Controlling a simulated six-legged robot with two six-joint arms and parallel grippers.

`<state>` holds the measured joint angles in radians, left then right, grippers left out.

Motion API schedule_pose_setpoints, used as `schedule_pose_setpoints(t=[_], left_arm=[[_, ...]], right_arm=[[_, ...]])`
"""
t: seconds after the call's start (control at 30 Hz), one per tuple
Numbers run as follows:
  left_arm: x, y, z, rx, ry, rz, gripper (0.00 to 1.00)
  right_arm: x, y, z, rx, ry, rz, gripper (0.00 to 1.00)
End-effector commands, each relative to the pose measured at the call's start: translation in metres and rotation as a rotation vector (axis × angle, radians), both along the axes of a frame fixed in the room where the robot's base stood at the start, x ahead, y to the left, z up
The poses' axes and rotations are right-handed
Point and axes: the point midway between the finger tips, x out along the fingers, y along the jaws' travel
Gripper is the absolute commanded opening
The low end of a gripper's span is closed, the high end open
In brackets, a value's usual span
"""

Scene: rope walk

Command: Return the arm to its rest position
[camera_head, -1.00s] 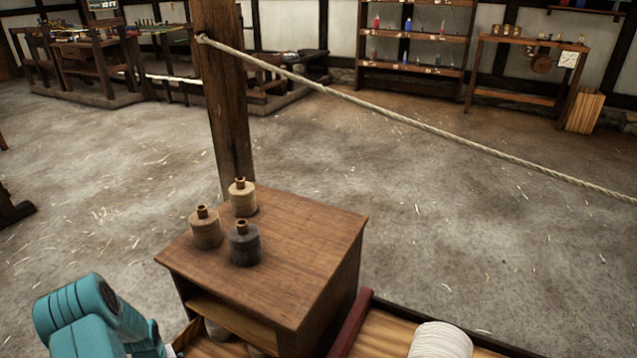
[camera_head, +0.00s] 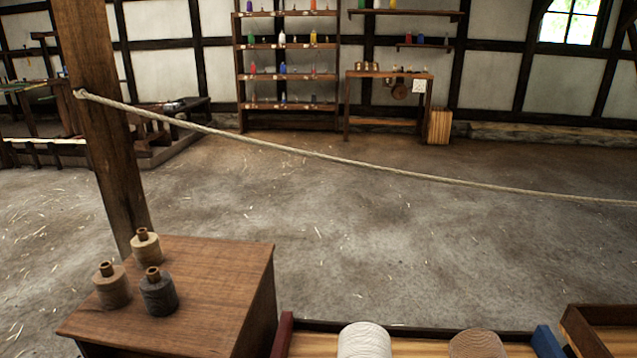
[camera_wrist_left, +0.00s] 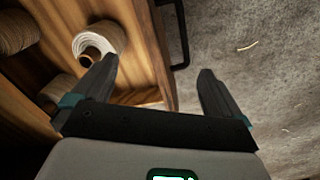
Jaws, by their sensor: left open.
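My left gripper (camera_wrist_left: 158,88) shows in the left wrist view. Its two dark fingers are spread apart with nothing between them. It is over the edge of a wooden drawer or box (camera_wrist_left: 135,25) that holds spools. A white-wound spool (camera_wrist_left: 104,38) lies beyond the left finger, outside the gap. In the head view neither of my arms shows now. The right gripper is not in view.
Three spools stand on a wooden cabinet (camera_head: 215,265) at lower left: light (camera_head: 146,248), brown (camera_head: 112,288) and dark grey (camera_head: 158,293). A rope (camera_head: 330,158) stretches right from a wooden post (camera_head: 100,130). A tray with a white spool (camera_head: 364,342) is at the bottom. The floor beyond is clear.

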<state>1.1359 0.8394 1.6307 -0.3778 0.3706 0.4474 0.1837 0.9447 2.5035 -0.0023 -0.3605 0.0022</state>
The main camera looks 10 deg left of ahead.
Motion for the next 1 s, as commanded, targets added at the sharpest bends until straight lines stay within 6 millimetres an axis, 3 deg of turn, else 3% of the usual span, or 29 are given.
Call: schedule_pose_setpoints(t=[0.03, 0.17, 0.37, 0.47, 0.57, 0.6, 0.7, 0.8, 0.9, 1.0], left_arm=[[0.017, -0.007, 0.002, -0.002, -0.011, -0.032, 1.0], [0.053, -0.027, 0.005, -0.011, -0.033, -0.106, 1.0], [0.1, -0.085, 0.007, -0.063, -0.05, -0.237, 1.0], [0.121, -0.129, 0.007, -0.105, -0.057, -0.316, 1.0], [0.139, -0.191, 0.009, -0.158, -0.069, -0.423, 1.0], [0.143, -0.223, 0.011, -0.185, -0.075, -0.476, 1.0], [0.143, -0.301, 0.016, -0.245, -0.09, -0.615, 1.0], [0.128, -0.365, 0.021, -0.295, -0.101, -0.736, 1.0], [0.102, -0.414, 0.028, -0.33, -0.11, -0.844, 1.0], [0.07, -0.451, 0.034, -0.352, -0.117, -0.935, 1.0]], right_arm=[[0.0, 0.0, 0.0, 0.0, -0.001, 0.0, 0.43], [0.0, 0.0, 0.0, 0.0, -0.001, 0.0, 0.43], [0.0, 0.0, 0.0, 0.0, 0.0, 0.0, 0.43], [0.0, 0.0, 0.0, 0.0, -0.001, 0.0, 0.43], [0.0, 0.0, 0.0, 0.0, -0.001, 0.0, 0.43], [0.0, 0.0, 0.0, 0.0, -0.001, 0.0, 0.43], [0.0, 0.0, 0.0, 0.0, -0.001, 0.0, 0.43], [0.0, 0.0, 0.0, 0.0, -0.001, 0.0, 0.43], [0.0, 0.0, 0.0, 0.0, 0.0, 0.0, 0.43], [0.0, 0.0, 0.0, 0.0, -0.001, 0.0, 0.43]])
